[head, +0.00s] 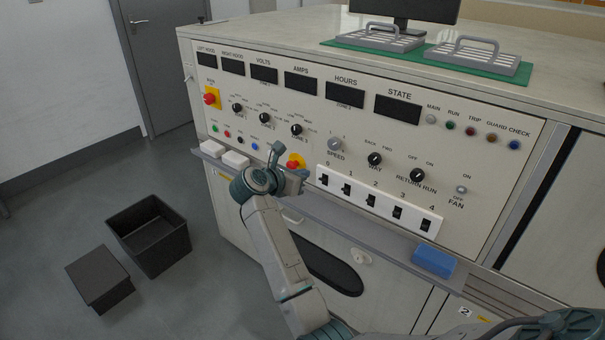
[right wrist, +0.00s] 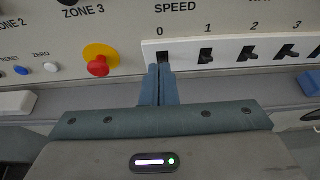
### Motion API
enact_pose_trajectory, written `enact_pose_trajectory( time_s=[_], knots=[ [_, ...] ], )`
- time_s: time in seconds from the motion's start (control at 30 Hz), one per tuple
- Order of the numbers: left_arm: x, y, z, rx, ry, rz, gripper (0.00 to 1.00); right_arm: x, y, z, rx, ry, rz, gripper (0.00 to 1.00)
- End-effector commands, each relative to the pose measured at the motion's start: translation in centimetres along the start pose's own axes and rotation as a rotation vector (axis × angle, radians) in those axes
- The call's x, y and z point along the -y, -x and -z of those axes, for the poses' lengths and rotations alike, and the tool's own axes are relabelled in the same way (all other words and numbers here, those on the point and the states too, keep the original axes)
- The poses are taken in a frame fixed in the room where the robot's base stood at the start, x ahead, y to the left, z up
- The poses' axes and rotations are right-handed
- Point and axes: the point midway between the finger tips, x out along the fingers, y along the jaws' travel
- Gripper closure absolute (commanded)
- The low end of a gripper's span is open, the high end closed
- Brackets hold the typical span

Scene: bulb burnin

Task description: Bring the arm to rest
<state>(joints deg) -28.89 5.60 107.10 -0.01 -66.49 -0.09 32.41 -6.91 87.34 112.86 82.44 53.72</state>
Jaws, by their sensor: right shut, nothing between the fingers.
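My right arm (head: 275,240) reaches up from the lower middle of the head view to the front of the control panel (head: 240,95). My right gripper (head: 304,180) is beside the left end of the white switch strip (head: 380,201). In the right wrist view the two blue-grey fingers (right wrist: 159,84) are pressed together with nothing between them. Their tips are at the lower edge of the strip, just below the switch marked 0 (right wrist: 163,58). I cannot tell whether they touch it. My left gripper is not in view.
A red button on a yellow base (right wrist: 98,64) is just left of the fingers. A grey ledge (head: 350,228) runs below the panel, with white blocks (head: 236,159) and a blue block (head: 433,262) on it. A dark open bin (head: 150,237) stands on the floor at left.

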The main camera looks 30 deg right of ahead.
Motion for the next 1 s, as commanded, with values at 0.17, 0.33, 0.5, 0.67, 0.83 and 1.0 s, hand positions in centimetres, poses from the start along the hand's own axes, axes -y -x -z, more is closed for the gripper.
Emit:
enact_pose_trajectory(
  time_s=[0.17, 0.33, 0.5, 0.67, 0.83, 1.0],
  knots=[
    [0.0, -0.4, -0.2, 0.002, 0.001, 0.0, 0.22, -0.1, 0.4, -0.1, -0.002, 0.001, 0.0, 1.0],
    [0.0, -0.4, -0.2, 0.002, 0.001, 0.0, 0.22, -0.1, 0.3, 0.0, -0.003, 0.002, 0.001, 1.0],
    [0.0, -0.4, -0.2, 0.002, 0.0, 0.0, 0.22, -0.1, 0.3, 0.0, -0.003, 0.002, 0.001, 1.0],
    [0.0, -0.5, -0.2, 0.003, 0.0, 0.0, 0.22, 0.0, 0.1, 0.2, 0.015, 0.025, 0.004, 1.0],
    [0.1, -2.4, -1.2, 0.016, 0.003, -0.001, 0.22, 0.9, -1.9, 2.1, 0.219, 0.292, 0.012, 1.0],
    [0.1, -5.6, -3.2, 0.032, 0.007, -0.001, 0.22, 1.1, -3.2, 8.2, 0.576, 0.889, -0.038, 1.0]
  ],
)
